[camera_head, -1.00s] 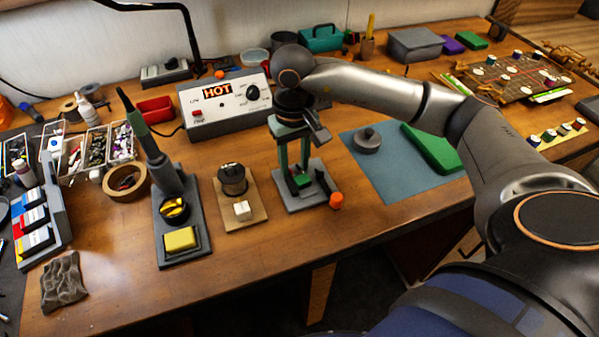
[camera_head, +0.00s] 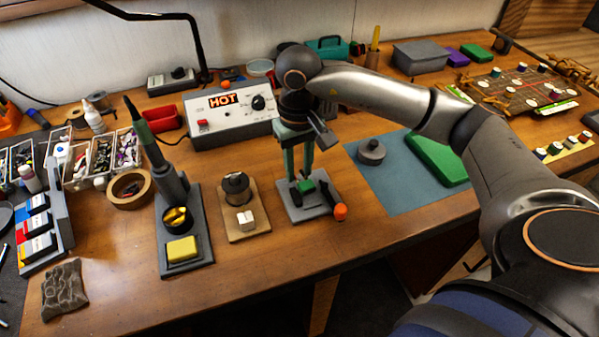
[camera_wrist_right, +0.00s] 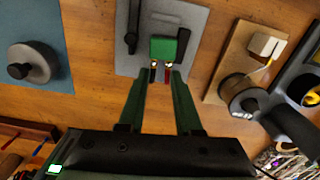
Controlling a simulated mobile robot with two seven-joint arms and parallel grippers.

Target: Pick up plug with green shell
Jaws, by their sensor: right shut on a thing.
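The plug with the green shell (camera_head: 306,186) sits at a small grey stand (camera_head: 295,212) in the middle of the bench. In the right wrist view the green shell (camera_wrist_right: 164,48) is a small block with metal contacts and dark red and black ends on its near side. My right gripper (camera_head: 299,177) points down over the stand with its two green fingers around the plug. In the wrist view its fingertips (camera_wrist_right: 163,72) come together at the plug's near end and are shut on it. My left gripper is not in view.
The stand has a black arm with an orange knob (camera_head: 340,211). A wooden base with a wire spool (camera_head: 236,186) and a soldering iron holder (camera_head: 190,212) with a yellow sponge stand to the left. A blue mat (camera_head: 405,200) lies to the right.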

